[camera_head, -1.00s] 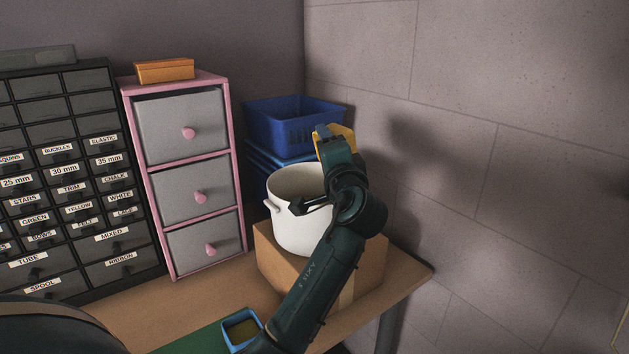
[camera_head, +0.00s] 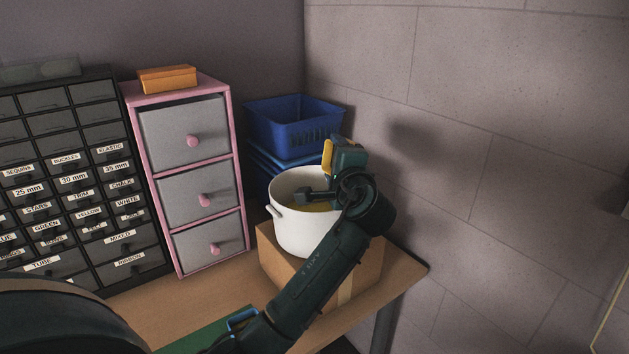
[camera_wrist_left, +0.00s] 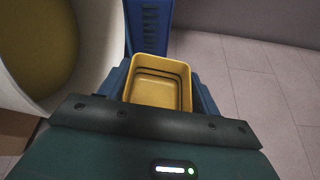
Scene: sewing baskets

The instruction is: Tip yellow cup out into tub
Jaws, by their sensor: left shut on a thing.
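The yellow cup (camera_head: 328,156) is held at the upper right of the white tub (camera_head: 293,235), tilted on its side. My left gripper (camera_head: 346,157) is shut on it and partly hides it. In the left wrist view the cup (camera_wrist_left: 187,92) sits between the fingers (camera_wrist_left: 163,88), and its inside looks empty. The white tub also shows at the left of the left wrist view (camera_wrist_left: 88,48). A yellow mass (camera_head: 320,207) lies inside the tub, and it shows in the left wrist view too (camera_wrist_left: 42,40). My right gripper is not in view.
The tub stands on a cardboard box (camera_head: 366,283) at the table's right end. Blue baskets (camera_head: 290,128) are behind it. A pink-framed drawer unit (camera_head: 205,187) and a dark labelled cabinet (camera_head: 75,235) stand left. A blue container (camera_head: 243,318) is partly hidden in front.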

